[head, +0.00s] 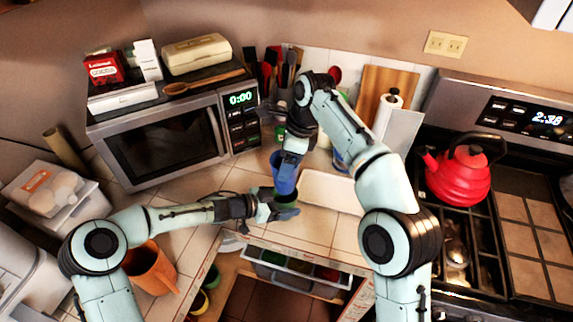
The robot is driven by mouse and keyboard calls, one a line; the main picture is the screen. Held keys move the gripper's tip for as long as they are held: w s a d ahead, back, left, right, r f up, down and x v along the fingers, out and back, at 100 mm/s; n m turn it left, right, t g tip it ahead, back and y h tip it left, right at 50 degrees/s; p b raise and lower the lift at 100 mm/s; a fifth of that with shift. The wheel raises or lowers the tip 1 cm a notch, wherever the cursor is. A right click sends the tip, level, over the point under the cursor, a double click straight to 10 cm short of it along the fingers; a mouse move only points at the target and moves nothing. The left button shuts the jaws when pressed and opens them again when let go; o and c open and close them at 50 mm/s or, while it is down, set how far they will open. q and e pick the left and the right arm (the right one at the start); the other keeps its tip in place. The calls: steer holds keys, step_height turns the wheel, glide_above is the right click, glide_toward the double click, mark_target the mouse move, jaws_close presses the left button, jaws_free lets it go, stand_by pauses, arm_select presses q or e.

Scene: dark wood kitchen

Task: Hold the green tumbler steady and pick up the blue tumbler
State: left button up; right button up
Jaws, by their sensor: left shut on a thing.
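The green tumbler (286,197) stands on the tiled counter, mostly hidden by my grippers. My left gripper (284,212) reaches in from the left, low beside it, and is shut on it. The blue tumbler (277,160) shows as a blue patch directly above and behind the green one. My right gripper (286,182) points down from above at the blue tumbler and overlaps it.
A white tray (331,191) lies just right of the tumblers. An open drawer (300,273) juts out below the counter edge. An orange pitcher (151,268) is at the lower left. A microwave (160,145) stands behind, and a red kettle (458,172) sits on the stove at right.

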arm_select(q)
steer(key=o, duration=1)
steer(key=v, duration=1.2)
